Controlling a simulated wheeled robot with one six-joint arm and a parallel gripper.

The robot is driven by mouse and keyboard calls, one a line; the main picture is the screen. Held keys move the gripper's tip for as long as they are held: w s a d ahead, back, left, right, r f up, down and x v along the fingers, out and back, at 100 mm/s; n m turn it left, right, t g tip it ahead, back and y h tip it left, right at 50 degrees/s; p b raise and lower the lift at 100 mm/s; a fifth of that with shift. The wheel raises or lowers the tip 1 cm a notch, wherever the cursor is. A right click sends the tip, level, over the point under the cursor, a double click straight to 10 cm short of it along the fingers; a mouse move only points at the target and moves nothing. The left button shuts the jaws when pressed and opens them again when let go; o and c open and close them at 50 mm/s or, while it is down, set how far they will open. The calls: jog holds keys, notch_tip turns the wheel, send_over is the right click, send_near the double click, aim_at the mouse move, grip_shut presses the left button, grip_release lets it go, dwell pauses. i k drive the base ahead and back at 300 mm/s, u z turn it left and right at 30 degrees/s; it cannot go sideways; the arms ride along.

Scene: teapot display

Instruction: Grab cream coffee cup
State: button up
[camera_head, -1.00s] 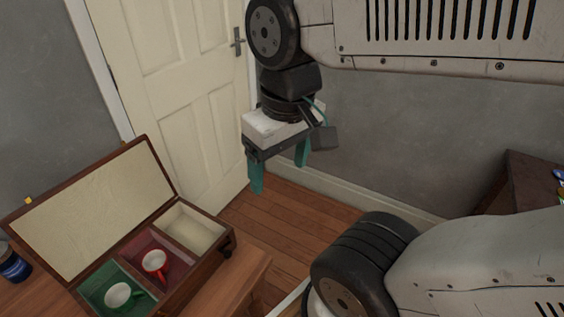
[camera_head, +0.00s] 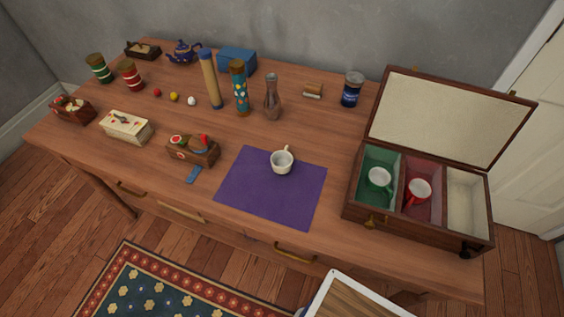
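A cream coffee cup (camera_head: 281,163) stands upright on a purple mat (camera_head: 262,207) near the middle of the table. Its handle points away, up and slightly right. An open wooden case (camera_head: 408,225) stands at the table's right end with its lid up. Its left green-lined compartment holds a green and white cup (camera_head: 379,179). Its middle red-lined compartment holds a red cup (camera_head: 417,192). Its right cream-lined compartment (camera_head: 466,205) is empty. My gripper is out of view.
A vase (camera_head: 272,98), tall tubes (camera_head: 241,90) and a dark blue jar (camera_head: 352,90) stand behind the mat. A small wooden box (camera_head: 193,151) sits to its left. The table's front edge lies just below the mat. A white-edged board (camera_head: 350,300) shows at the bottom.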

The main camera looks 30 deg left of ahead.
aim_at(281, 161)
jog(key=u, duration=1.9)
jog(key=k, duration=0.75)
jog(key=z, duration=0.8)
jog(key=i, duration=0.5)
